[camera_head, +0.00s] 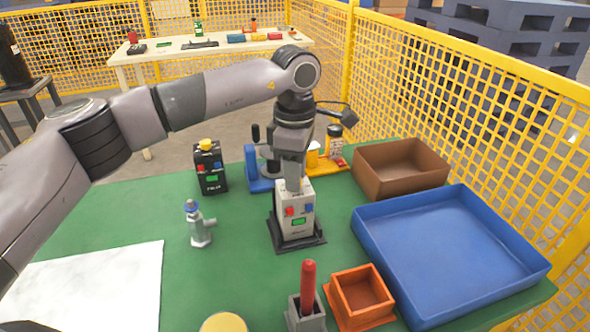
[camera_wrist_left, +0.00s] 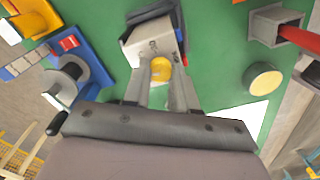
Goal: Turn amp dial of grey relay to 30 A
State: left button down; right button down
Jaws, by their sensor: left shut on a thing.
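The grey relay (camera_head: 297,219) stands upright in a dark base on the green table. Its front shows a red button, a blue button and a green display. My left gripper (camera_head: 293,184) reaches down from above onto its top. In the left wrist view, the yellow amp dial (camera_wrist_left: 161,68) on top of the grey relay (camera_wrist_left: 138,48) lies between the fingertips of my left gripper (camera_wrist_left: 161,80), which is shut on it. The dial's scale and pointer are too small to read. In the head view the gripper hides the dial. My right gripper is in neither view.
A black relay (camera_head: 210,168) with a yellow knob stands to the left, near a metal valve-like part (camera_head: 199,226). A blue tray (camera_head: 445,250) and brown box (camera_head: 401,167) are at right. An orange box (camera_head: 360,296) and a red-handled tool (camera_head: 308,285) are in front.

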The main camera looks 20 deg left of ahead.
pick_arm(q)
jog(key=m, duration=1.1)
jog(key=shift+w+m, duration=0.1)
jog(key=shift+m, duration=1.5)
jog(key=c, duration=0.9)
grip_release()
jog(key=shift+r, duration=3.65)
